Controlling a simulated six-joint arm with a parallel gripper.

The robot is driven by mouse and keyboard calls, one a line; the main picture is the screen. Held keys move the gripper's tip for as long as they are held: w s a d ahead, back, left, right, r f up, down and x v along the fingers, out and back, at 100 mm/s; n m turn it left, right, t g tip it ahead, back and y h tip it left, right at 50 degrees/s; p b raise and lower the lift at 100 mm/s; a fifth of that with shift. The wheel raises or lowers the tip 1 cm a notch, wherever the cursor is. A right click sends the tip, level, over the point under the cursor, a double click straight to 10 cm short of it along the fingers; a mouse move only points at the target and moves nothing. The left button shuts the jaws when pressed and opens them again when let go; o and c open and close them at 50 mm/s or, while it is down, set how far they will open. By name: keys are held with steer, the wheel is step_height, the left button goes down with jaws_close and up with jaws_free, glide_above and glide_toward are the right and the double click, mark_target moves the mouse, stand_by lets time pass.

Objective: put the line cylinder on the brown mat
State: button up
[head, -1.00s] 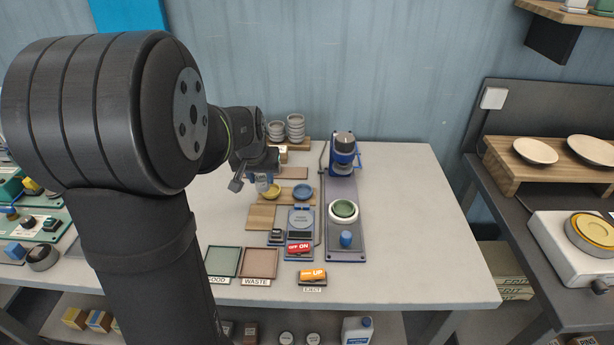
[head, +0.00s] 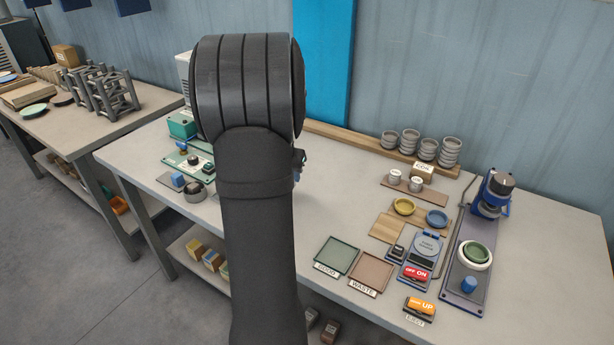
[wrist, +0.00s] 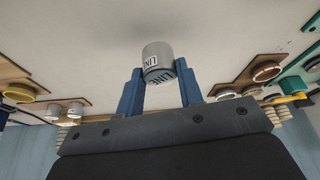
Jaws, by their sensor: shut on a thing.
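My gripper (wrist: 158,70) is shut on the grey line cylinder (wrist: 156,52) in the wrist view. Its blue fingers press the cylinder from both sides, and white labels reading LINE face the camera. In the head view my arm hides the cylinder and most of the gripper. A narrow brown mat (head: 391,187) lies toward the back right of the table, with two small pale cylinders (head: 405,180) on it. It also shows in the wrist view (wrist: 50,110), far left of my gripper. I cannot tell whether it is the task's mat.
A wooden board (head: 384,229) with yellow and blue dishes lies in front of that mat. Green GOOD (head: 337,256) and reddish WASTE (head: 371,274) trays stand at the front. A blue press (head: 491,195) is at the right.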

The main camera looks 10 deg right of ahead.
steer(key=w+d+r+m+g+h, duration=0.15)
steer(key=d+m, duration=0.55)
steer(key=d, duration=1.4)
steer(key=s+d+m+g, duration=0.1)
steer(key=s+d+m, duration=0.25)
steer(key=d, duration=0.45)
steer(key=s+d+r+m+g, duration=0.1)
steer(key=s+d+m, duration=0.1)
steer(key=s+d, duration=0.4)
steer(key=s+d+m+g, duration=0.2)
steer(key=s+d, duration=0.1)
steer(key=d, duration=0.6)
steer(key=shift+t+h, duration=0.25)
steer(key=shift+w+f, duration=0.15)
steer(key=shift+f, duration=1.45)
steer(key=shift+w+f, duration=0.15)
steer(key=shift+f, duration=1.4)
steer(key=shift+f, duration=0.5)
steer(key=o, duration=1.5)
steer(key=shift+r, duration=0.1)
